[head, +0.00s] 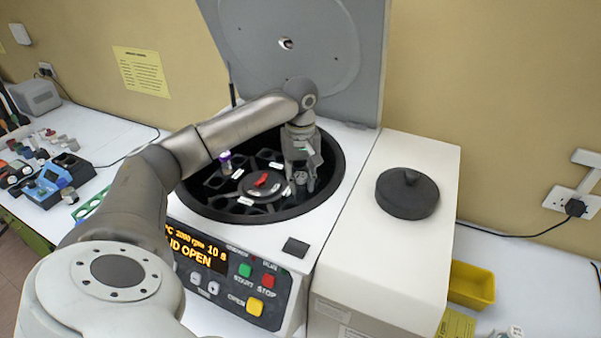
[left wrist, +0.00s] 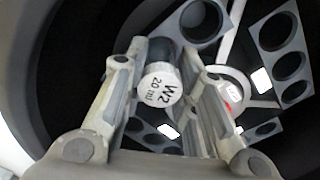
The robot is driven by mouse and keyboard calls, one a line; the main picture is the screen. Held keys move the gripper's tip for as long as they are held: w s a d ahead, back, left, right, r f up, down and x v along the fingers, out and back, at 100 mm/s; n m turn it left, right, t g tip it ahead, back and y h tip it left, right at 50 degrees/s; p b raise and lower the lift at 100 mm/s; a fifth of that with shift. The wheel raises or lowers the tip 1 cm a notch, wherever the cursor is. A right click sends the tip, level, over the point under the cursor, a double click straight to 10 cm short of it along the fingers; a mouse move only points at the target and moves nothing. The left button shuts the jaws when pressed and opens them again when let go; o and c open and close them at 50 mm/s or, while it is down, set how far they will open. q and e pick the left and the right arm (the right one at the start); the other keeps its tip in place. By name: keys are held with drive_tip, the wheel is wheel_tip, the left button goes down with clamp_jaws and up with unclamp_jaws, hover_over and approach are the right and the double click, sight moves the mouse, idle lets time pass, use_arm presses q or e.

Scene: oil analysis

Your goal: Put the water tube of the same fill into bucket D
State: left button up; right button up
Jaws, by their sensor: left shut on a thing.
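My left gripper (head: 304,183) reaches down into the open centrifuge bowl (head: 197,197), at its right side. In the left wrist view its fingers (left wrist: 158,75) are shut on a tube with a white cap marked "W2 20 ml" (left wrist: 160,86). The cap faces the camera and hides most of the tube. A grey bucket with round holes (left wrist: 200,20) lies beside or under the tube. I cannot tell whether the tube sits in a hole. I cannot read which bucket is D. A purple-capped tube (head: 225,157) stands at the left of the rotor. My right gripper is not in view.
The raised lid (head: 290,45) stands behind the bowl. A red knob (head: 262,180) marks the rotor's middle, with other holed buckets (left wrist: 280,45) around it. The control panel reads "LID OPEN". A dark round lid (head: 407,194) lies on the white box to the right.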

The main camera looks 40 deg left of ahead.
use_arm(q)
drive_tip(key=o, duration=0.9)
drive_tip(key=shift+o, duration=0.2)
wheel_tip(320, 180, up, 12)
